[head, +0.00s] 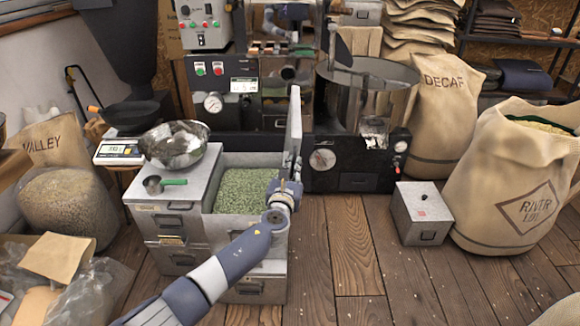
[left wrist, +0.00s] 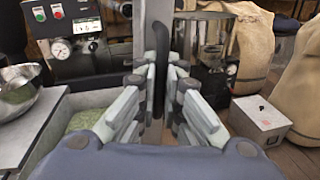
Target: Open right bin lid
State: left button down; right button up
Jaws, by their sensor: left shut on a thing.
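The right bin lid (head: 293,125) stands upright, edge-on, at the right side of the right bin (head: 222,229). The bin's opening shows pale green beans (head: 242,189). In the left wrist view the grey lid (left wrist: 148,22) rises between the fingers, with a dark curved handle (left wrist: 160,62) beside it. My left gripper (head: 287,188) is at the lid's lower part; in the left wrist view its fingers (left wrist: 165,88) are shut around the handle. The exact finger contact is partly hidden. My right gripper is not in view.
The left bin's top (head: 175,178) is closed and carries a scoop (head: 165,183) and a metal bowl (head: 174,145). Roasting machines stand behind. A grey metal box (head: 421,213) and sacks (head: 515,180) stand at the right. The wooden floor (head: 345,265) between is clear.

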pick_arm(q)
jog(key=shift+s+f, duration=0.1)
jog(key=shift+f, duration=0.15)
jog(key=c, duration=1.7)
grip_release()
jog(key=shift+r, duration=0.15)
jog(key=v, duration=1.2)
